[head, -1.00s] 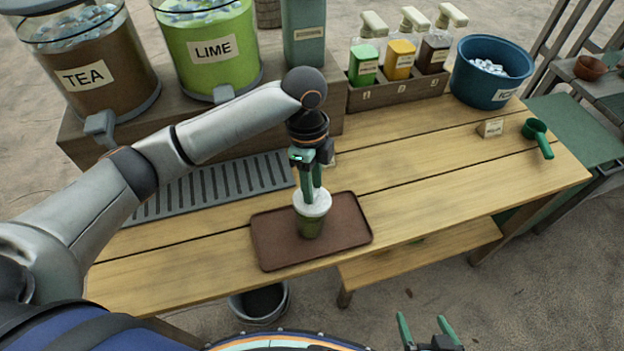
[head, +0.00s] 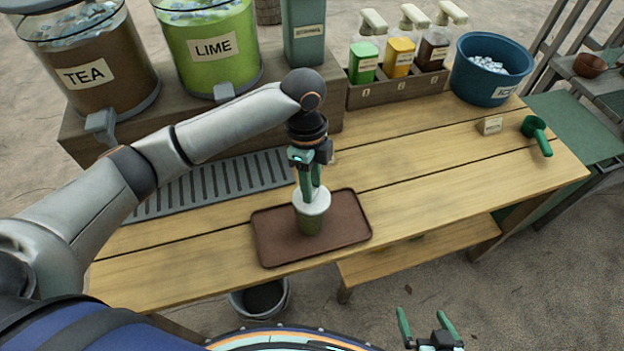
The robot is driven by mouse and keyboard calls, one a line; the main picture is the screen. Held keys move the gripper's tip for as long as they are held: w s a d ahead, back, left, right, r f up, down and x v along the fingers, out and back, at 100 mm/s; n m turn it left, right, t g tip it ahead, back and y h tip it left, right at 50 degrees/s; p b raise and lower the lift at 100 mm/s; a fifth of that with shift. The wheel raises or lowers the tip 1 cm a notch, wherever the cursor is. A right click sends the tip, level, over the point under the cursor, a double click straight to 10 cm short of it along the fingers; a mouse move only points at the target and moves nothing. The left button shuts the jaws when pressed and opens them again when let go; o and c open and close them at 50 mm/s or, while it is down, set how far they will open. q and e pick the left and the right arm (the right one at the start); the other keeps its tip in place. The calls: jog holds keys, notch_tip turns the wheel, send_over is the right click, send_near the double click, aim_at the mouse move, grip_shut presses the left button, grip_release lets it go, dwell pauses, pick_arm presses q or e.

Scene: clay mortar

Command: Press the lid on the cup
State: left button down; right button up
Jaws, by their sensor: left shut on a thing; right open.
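A green cup (head: 311,222) stands upright on a brown tray (head: 268,245) near the front of the wooden table. A white lid (head: 313,203) sits over the cup's mouth. My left gripper (head: 311,191) points straight down and is shut on the lid, with its fingertips at the lid's top. Whether the lid's rim is seated all round cannot be told. My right gripper (head: 427,325) is open and empty, low in front of the table at the bottom edge of the view.
Tea (head: 88,75) and lime (head: 211,50) dispensers stand at the back left above a grey drip grate (head: 215,187). Pump bottles in a wooden rack (head: 400,90), a blue ice bucket (head: 490,70) and a green scoop (head: 537,132) stand farther right. The table right of the tray is clear.

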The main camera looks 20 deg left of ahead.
pick_arm(q)
jog(key=shift+s+r+p, duration=0.15)
jog(key=shift+s+p, duration=0.15)
jog(key=shift+p, duration=0.45)
dwell(0.6)
jog(key=shift+s+a+r+p, duration=0.1)
jog(key=shift+s+p, duration=0.1)
jog(key=shift+p, duration=0.45)
jog(key=shift+f+p, duration=0.2)
jog(key=shift+p, duration=0.25)
dwell(0.8)
jog(key=shift+p, duration=0.45)
dwell(0.4)
dwell(0.3)
grip_release()
dwell(0.5)
jog(key=shift+r, duration=3.5)
